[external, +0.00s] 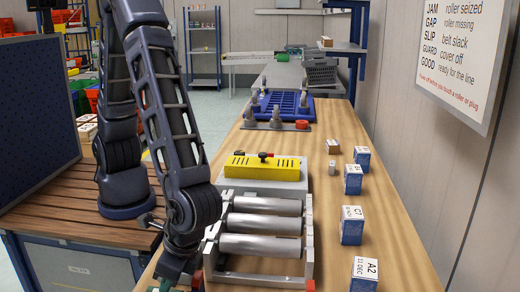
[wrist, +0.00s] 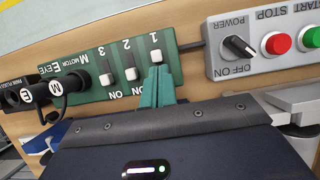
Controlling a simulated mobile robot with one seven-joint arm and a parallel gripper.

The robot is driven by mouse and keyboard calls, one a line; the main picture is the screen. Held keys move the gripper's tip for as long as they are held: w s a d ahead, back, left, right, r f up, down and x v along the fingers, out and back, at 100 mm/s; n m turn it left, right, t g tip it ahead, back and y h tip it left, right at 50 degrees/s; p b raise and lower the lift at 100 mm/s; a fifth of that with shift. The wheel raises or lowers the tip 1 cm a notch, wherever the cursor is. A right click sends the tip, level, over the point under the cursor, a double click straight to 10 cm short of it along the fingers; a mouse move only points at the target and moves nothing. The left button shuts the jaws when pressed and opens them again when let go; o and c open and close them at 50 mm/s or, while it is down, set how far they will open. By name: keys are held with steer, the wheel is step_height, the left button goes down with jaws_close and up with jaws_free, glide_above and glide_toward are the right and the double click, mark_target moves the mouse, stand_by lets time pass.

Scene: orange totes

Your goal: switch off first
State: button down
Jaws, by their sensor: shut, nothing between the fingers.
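In the wrist view, a green panel (wrist: 85,58) carries three white switches marked 1, 2 and 3. My gripper (wrist: 156,74) is shut and empty, its green fingertips right at switch 1 (wrist: 155,56). The fingers partly cover that switch; I cannot tell whether they touch it. Switch 2 (wrist: 131,73) and switch 3 (wrist: 104,78) stand clear to the left. A grey box has a black power knob (wrist: 238,47) marked OFF and ON, a red stop button (wrist: 278,43) and a green start button (wrist: 312,38). I cannot tell the knob's setting. The external view mostly hides the panel behind my arm.
Black plugs marked M (wrist: 55,87) and E (wrist: 25,97) sit at the panel's left end. In the external view, a roller frame (external: 308,240) with a yellow guard (external: 262,168) stands right of my arm. Several small boxes (external: 352,225) line the table's right side. A sign (external: 460,50) hangs on the wall.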

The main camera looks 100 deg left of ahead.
steer(key=v, duration=0.9)
steer(key=shift+w+f, duration=0.1)
steer(key=w+a+r+t+h, duration=0.1)
steer(key=a+r+t, duration=0.1)
steer(key=a+r, duration=0.75)
steer(key=a+r+t, duration=0.2)
steer(key=a+r, duration=0.4)
steer(key=a, duration=0.7)
steer(key=s+a+r+t, duration=0.2)
steer(key=s+a, duration=0.4)
steer(key=a, duration=0.3)
steer(key=s+a+r+t+y, duration=0.1)
steer(key=s+a+r+t, duration=0.1)
steer(key=s+a, duration=0.4)
steer(key=a+t, duration=0.1)
steer(key=a, duration=0.3)
steer(key=shift+s+a+r, duration=0.25)
steer(key=shift+r, duration=0.15)
